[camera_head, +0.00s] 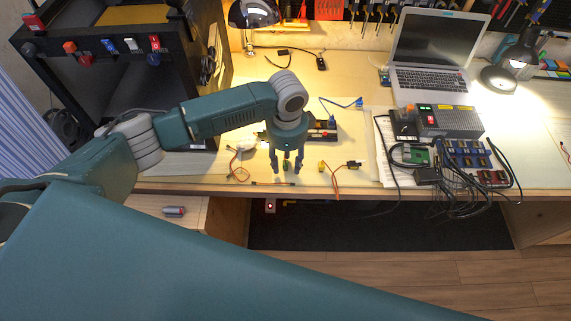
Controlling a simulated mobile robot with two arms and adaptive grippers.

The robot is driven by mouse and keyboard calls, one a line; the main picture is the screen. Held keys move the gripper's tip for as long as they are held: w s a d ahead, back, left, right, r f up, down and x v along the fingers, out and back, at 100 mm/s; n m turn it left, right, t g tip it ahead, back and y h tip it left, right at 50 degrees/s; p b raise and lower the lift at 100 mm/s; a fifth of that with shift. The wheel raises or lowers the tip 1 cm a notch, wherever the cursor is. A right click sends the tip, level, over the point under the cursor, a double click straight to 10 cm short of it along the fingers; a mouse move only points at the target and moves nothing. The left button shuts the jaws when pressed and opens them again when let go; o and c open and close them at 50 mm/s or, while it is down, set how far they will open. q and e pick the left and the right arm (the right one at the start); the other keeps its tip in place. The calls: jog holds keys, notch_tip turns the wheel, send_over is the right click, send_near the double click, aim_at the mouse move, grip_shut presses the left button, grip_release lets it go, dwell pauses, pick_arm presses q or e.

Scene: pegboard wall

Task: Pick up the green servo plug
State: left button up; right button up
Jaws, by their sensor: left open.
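A small green piece (286,162), likely the green servo plug, shows on the table near its front edge. My left gripper (287,171) points down over it with its fingers apart, one on each side of the piece in this view. I cannot tell whether the fingers touch it or how high they are above the table. The gripper body hides part of the table behind it. My right gripper is not in view.
Servo wires lie left of the gripper (238,165) and right of it (338,170). Behind stands a small dark device with a blue cable (345,103). A laptop (432,78), a grey box (450,121) and wired boards (465,155) fill the right. A black frame stands left.

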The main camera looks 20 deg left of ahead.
pick_arm(q)
jog(key=c, duration=1)
jog(key=shift+o, duration=0.2)
jog(key=shift+r, duration=0.15)
